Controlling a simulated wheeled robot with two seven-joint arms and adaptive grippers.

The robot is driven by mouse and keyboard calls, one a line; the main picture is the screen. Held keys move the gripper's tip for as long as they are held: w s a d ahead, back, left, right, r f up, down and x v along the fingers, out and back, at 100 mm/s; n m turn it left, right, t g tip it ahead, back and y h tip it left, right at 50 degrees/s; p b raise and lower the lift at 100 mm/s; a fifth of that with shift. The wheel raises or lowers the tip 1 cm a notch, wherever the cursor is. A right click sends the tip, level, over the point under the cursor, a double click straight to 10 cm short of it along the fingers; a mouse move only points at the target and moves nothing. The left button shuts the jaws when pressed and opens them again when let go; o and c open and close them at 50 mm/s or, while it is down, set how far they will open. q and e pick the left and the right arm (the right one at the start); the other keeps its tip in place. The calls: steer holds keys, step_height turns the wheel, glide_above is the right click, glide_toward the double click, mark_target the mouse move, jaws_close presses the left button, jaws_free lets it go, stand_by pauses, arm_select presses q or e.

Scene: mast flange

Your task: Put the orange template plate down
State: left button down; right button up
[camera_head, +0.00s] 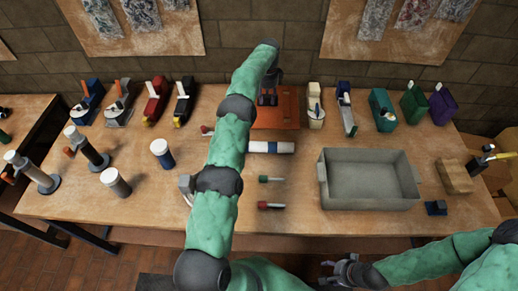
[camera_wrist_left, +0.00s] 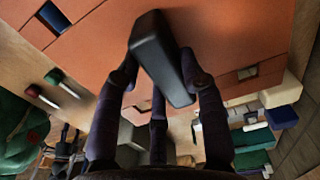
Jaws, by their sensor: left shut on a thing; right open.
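The orange template plate (camera_head: 288,110) is at the back middle of the workbench, partly hidden by my left arm. It fills much of the left wrist view (camera_wrist_left: 235,30), with dark rectangular slots in it. My left gripper (camera_head: 267,98) is shut on the plate's black block-like handle (camera_wrist_left: 162,58), with fingers on both sides of it. I cannot tell whether the plate touches the bench. My right gripper (camera_head: 345,270) is open and empty, in front of the bench's front edge.
A grey bin (camera_head: 368,203) stands right of the middle. Tape dispensers and similar items line the back. Bare wood (camera_head: 140,208) shows at front left.

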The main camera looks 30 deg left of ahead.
arm_select(q)
steer(key=shift+f+b, duration=0.45)
steer(key=shift+f, duration=0.35)
step_height(320, 180, down, 9)
steer(key=shift+f+b, duration=0.2)
steer(key=shift+b, duration=0.7)
steer(key=c, duration=1.1)
jaws_free()
steer(key=shift+f, duration=0.15)
steer(key=o, duration=0.3)
steer(key=shift+o, duration=0.2)
